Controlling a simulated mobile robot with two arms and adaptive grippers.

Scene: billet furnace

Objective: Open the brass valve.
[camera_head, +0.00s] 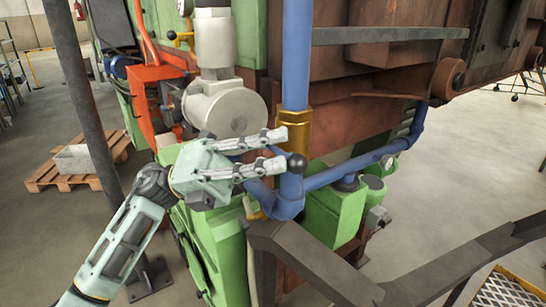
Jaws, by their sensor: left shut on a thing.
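The brass valve (293,130) sits on the upright blue pipe in the middle of the view. A black ball knob (297,164), which looks like the end of the valve's handle, shows just below the brass body at the tip of my lower finger. My left gripper (281,150) comes in from the left, with one finger above the other, in front of the pipe. It is shut on the valve handle, with a gap showing between the fingers. Most of the handle is hidden by the fingers. My right gripper is not in view.
A blue side pipe (345,172) runs right from the upright blue pipe (296,55). Green machine housings (334,212) stand below. A dark metal rail (320,270) crosses the front. A wooden pallet (75,172) lies at left. Grey floor at right is mostly clear.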

